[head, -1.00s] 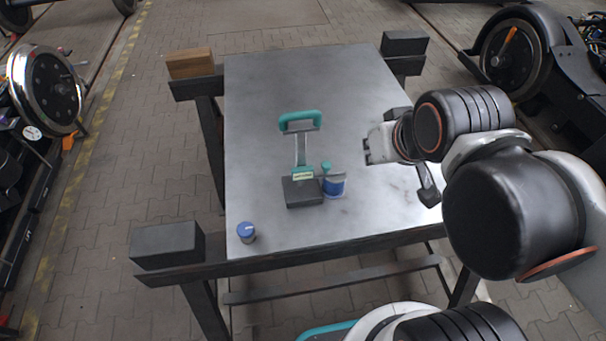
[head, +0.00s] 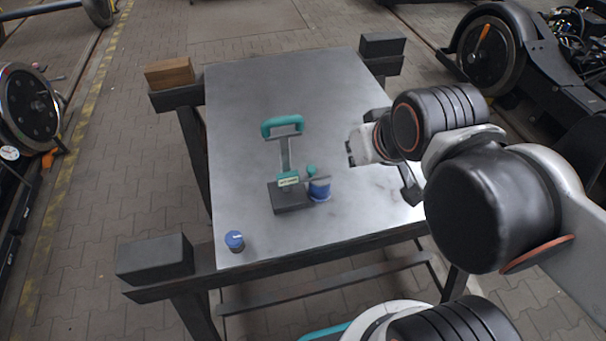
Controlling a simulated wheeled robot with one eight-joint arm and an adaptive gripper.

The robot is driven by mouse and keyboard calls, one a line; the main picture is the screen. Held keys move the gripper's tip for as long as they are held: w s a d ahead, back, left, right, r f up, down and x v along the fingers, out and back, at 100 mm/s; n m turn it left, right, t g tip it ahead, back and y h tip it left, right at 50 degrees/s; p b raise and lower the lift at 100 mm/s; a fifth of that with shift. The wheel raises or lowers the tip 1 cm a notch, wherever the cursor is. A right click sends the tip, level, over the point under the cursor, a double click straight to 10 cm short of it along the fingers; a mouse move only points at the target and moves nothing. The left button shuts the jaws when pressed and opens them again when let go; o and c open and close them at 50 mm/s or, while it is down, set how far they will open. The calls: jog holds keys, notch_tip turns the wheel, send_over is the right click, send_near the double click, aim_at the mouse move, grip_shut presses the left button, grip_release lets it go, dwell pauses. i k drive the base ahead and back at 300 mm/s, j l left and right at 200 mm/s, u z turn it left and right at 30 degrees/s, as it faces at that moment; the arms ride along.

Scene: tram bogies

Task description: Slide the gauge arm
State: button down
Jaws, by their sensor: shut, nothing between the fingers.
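The gauge arm stands on the metal table as a grey upright bar (head: 285,155) with a teal handle (head: 282,125) at its far end. At its near end is a teal slider with a pale label (head: 288,180), above a dark grey block (head: 291,200). A blue cylinder with a teal knob (head: 319,187) stands close on the block's right. My gripper (head: 350,152) is to the right of the gauge, apart from it, pointing left. It is shut and empty; my arm hides part of it.
A small blue-capped jar (head: 234,241) stands at the table's near left corner. The metal tabletop (head: 240,95) is otherwise clear. Dark blocks (head: 155,259) and a wooden block (head: 169,72) sit on the trestle ends outside the table. Wheeled bogies flank it.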

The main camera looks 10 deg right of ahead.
aim_at(289, 178)
jog(key=k+l+u, duration=0.25)
jog(key=u, duration=0.25)
jog(key=k+l+u, duration=0.3)
jog(key=u, duration=0.15)
jog(key=l+u, duration=0.1)
jog(key=u, duration=0.2)
jog(key=k+z, duration=0.1)
